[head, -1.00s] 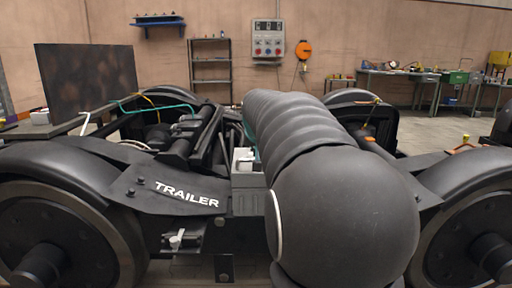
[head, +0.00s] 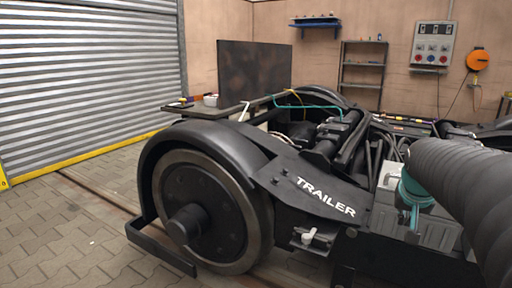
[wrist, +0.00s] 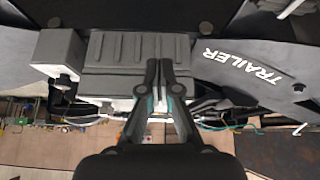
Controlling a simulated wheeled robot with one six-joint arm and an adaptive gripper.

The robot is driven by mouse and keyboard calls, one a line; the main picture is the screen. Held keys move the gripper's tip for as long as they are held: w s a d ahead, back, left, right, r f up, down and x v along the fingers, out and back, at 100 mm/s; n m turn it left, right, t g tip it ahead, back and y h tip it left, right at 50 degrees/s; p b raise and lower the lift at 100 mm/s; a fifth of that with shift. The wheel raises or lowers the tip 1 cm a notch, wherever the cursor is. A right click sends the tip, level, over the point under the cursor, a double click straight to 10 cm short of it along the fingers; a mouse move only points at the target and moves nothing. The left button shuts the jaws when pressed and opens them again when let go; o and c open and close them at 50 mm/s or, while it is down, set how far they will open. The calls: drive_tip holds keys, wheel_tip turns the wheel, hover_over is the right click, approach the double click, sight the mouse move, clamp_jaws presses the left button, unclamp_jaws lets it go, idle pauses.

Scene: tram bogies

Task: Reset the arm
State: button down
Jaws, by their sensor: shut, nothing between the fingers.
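My arm, in a ribbed dark sleeve, enters at the right of the head view and reaches over the bogie. My gripper (wrist: 159,82) shows in the wrist view with its dark fingertips together and nothing between them. It points at a grey ribbed box (wrist: 113,48) on the bogie; I cannot tell whether it touches the box. The bogie frame marked TRAILER (head: 325,196) shows in the head view, and its lettered plate (wrist: 240,66) is at the right of the wrist view.
A large wheel (head: 212,212) stands at the bogie's near left. A dark panel (head: 254,75) stands behind it. A roller shutter (head: 85,85) closes the left side. A shelf rack (head: 362,76) and a socket box (head: 433,45) are at the back wall. Paved floor (head: 75,225) is free at left.

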drive_tip(key=s+a+n+y+p, duration=0.3)
drive_tip(key=s+a+n+p, duration=0.2)
drive_tip(key=s+a, duration=1.5)
drive_tip(key=shift+a+f+p, duration=0.2)
drive_tip(key=shift+f+p, duration=0.05)
drive_tip(key=shift+p, duration=0.2)
idle(0.4)
